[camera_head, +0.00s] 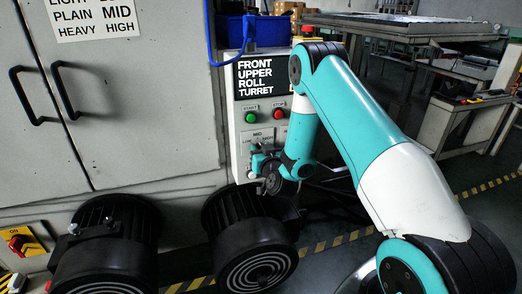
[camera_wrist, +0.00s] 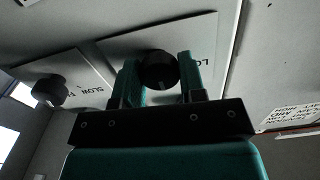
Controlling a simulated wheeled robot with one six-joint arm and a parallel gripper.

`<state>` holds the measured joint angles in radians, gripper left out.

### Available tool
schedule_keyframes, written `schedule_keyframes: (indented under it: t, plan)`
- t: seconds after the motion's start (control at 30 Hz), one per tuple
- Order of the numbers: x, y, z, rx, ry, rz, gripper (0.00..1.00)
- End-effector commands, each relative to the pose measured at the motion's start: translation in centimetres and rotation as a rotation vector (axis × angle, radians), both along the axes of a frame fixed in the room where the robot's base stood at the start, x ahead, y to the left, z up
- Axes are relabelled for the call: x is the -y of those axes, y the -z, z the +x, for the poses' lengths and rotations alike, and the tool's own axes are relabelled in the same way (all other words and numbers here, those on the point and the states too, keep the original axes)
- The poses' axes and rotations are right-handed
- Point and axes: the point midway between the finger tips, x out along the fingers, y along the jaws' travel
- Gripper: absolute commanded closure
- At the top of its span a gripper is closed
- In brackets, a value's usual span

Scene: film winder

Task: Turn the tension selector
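The tension selector is a round black knob (camera_wrist: 160,70) on a pale plate with partly hidden lettering, seen in the wrist view. My gripper (camera_wrist: 160,78) has one teal finger on each side of this knob, with no clear gap on either side, so it looks shut on it. In the head view my gripper (camera_head: 260,162) is at the lower part of the grey control panel (camera_head: 236,135), just under the plate reading MID and HIGH (camera_head: 262,138). The knob itself is hidden there behind my gripper. The knob's pointer direction cannot be made out.
A second black knob (camera_wrist: 50,90) with a SLOW label sits beside it in the wrist view. Above are a green start button (camera_head: 251,117) and a red stop button (camera_head: 278,114). A sign (camera_head: 95,18) lists PLAIN MID, HEAVY HIGH.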

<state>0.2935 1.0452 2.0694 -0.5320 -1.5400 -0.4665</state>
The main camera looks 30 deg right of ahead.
Motion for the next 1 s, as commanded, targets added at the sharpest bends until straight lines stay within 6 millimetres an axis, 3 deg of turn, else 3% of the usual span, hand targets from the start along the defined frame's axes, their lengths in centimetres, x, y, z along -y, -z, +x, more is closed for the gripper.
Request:
schedule_keyframes:
  t: [0.47, 1.0]
  plan:
    - [0.08, 0.09, -0.05, 0.015, 0.000, 0.057, 0.86]
    - [0.18, 0.25, -0.14, 0.135, 0.002, 0.481, 0.86]
